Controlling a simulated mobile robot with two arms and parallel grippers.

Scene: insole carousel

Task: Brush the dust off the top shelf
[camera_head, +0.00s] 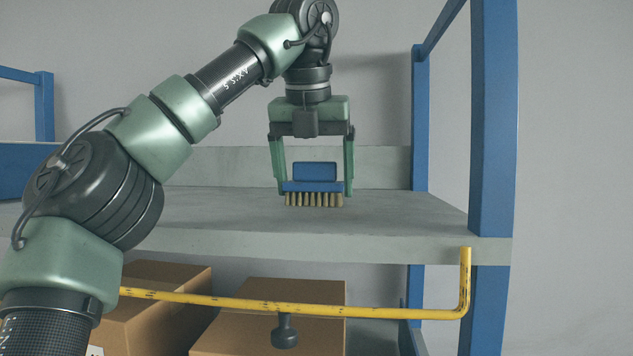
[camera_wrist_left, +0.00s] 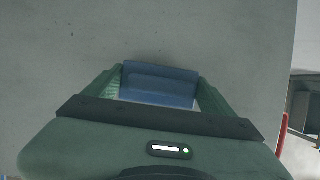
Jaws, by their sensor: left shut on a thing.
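My left gripper (camera_head: 314,182) is shut on a blue brush (camera_head: 314,171), with one finger on each side of its block. The brush's tan bristles (camera_head: 314,199) point down, at or just above the grey top shelf (camera_head: 400,212); I cannot tell whether they touch it. In the left wrist view the blue brush (camera_wrist_left: 160,84) sits between the green fingers, over the grey shelf surface (camera_wrist_left: 200,35). No clear dust patch shows on the shelf. My right gripper is not in view.
Blue uprights (camera_head: 493,120) stand at the shelf's right end. A yellow bar (camera_head: 390,313) with a dark knob (camera_head: 284,332) runs in front, below the shelf edge. Cardboard boxes (camera_head: 300,293) sit underneath. The shelf around the brush is clear.

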